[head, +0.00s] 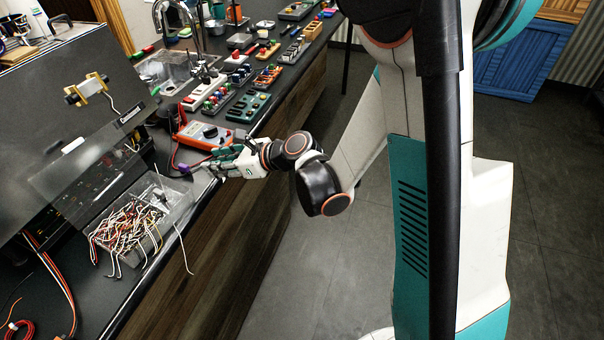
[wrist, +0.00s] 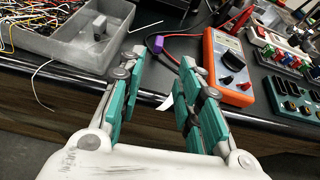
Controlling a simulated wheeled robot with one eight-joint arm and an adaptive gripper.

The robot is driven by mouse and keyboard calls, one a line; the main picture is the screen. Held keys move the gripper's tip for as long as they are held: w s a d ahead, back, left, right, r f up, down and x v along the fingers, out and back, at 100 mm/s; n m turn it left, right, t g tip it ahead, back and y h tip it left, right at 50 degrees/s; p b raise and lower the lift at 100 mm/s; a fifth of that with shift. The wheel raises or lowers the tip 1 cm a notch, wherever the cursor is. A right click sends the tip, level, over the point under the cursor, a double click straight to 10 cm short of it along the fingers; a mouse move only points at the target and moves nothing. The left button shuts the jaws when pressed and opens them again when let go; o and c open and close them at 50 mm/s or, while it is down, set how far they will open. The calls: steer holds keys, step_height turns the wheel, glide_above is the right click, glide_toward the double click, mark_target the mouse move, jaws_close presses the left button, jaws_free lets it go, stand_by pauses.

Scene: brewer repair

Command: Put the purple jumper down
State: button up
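In the head view the purple jumper (head: 184,170) is just left of my fingertips. My gripper (wrist: 162,60) is open, with its two green-padded fingers well apart. The jumper appears just beyond the fingertips, in line with the gap, and neither finger visibly touches it. In the head view my gripper (head: 213,163) is low over the counter's front edge.
An orange multimeter (head: 203,134) lies close behind my gripper. A grey bin (head: 174,187) of tangled wires stands to the left, one white wire hanging over the counter edge. Several switch and button blocks (head: 247,107) line the counter further back. The floor in front is clear.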

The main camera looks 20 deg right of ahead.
steer(key=s+d+r+n+h, duration=0.2)
steer(key=s+d+r+n, duration=0.2)
steer(key=s+n, duration=0.1)
steer(key=s+d+r+n+g+h, duration=0.1)
steer(key=s+d+r+n+h, duration=0.2)
steer(key=s+n, duration=0.3)
steer(key=d+r+n, duration=0.1)
steer(key=n, duration=0.1)
steer(key=shift+n, duration=0.3)
steer(key=shift+o, duration=0.5)
steer(key=s+d+r+n+h, duration=0.2)
steer(key=s+d+n+h, duration=0.3)
steer(key=s+d+n, duration=0.4)
steer(key=s+n, duration=0.2)
steer(key=s, duration=0.2)
steer(key=shift+s+d+n, duration=0.2)
steer(key=shift+d+n, duration=0.15)
steer(key=shift+n, duration=0.05)
